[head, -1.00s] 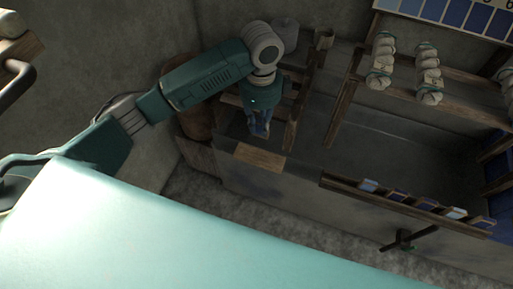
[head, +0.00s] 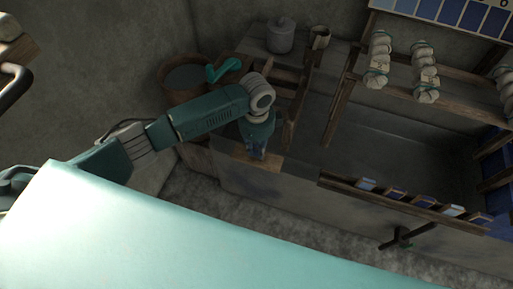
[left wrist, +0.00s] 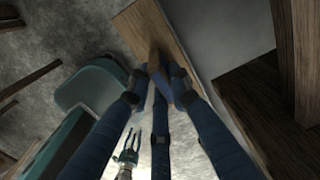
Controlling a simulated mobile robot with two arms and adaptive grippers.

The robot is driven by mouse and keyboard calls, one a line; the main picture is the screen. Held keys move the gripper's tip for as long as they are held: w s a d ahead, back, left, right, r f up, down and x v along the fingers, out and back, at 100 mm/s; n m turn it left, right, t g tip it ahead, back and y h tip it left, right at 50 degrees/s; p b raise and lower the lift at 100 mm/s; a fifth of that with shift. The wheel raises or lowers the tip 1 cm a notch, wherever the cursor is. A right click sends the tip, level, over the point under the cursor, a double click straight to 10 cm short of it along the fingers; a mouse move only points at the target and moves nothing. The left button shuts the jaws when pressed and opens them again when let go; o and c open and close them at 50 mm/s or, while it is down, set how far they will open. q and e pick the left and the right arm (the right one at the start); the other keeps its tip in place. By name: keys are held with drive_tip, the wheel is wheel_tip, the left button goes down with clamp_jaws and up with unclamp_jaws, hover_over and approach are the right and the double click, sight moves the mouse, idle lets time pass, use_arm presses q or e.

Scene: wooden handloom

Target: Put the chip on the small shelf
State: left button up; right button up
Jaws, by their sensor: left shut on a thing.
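My left gripper (head: 258,154) is at the small shelf (head: 271,164), a plain wooden board at the vat's front left edge. In the left wrist view its blue fingers (left wrist: 158,82) close together over the board (left wrist: 180,55). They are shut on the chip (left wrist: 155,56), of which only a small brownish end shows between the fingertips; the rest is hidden. I cannot tell whether the chip touches the board. My right gripper (left wrist: 128,154) shows small and far below in the left wrist view; its opening is unclear.
A wooden rack (head: 335,182) with several blue and pale chips (head: 397,192) runs along the front edge to the right. Wooden rails (head: 333,112) and hanging yarn skeins (head: 377,60) stand behind. A grey jar (head: 281,36) and a round tub (head: 187,78) are behind my arm.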

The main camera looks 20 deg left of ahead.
sight(257, 147)
use_arm(q)
drive_tip(key=shift+f, duration=0.1)
drive_tip(key=o, duration=1)
drive_tip(key=shift+c, duration=0.2)
wheel_tip(257, 147, up, 12)
